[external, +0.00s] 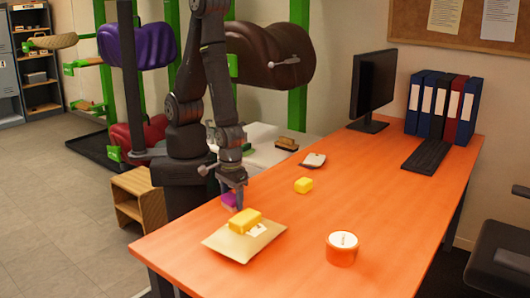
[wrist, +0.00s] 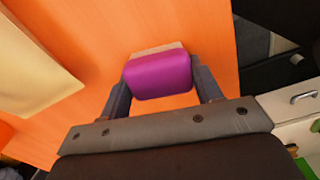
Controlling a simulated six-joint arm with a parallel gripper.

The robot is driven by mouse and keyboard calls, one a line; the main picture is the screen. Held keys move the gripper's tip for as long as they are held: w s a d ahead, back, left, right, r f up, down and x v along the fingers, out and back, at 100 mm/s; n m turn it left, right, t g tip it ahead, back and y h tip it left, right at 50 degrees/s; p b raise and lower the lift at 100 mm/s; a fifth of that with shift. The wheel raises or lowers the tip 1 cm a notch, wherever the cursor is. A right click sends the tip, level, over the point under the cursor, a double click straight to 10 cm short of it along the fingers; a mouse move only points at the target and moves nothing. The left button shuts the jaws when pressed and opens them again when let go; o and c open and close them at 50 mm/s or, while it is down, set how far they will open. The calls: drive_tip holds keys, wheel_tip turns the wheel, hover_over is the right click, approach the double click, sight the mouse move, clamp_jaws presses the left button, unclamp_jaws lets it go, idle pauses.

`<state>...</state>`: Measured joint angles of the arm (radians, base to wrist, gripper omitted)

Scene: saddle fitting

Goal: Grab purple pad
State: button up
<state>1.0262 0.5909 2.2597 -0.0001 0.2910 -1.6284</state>
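The purple pad (external: 229,200) is at the near left edge of the orange table, directly below my gripper (external: 238,198). In the wrist view the purple pad (wrist: 160,76) sits between the two fingers of my gripper (wrist: 163,85), with a pale strip along its far side. The fingers flank the pad left and right, very close to its sides. I cannot tell whether they touch it or whether a small gap remains. The fingers partly hide the pad in the external view.
A beige mat (external: 230,243) bearing a yellow block (external: 245,221) lies just right of the pad. The table's middle is mostly clear.

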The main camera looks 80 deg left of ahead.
drive_tip(key=shift+c, duration=1.4)
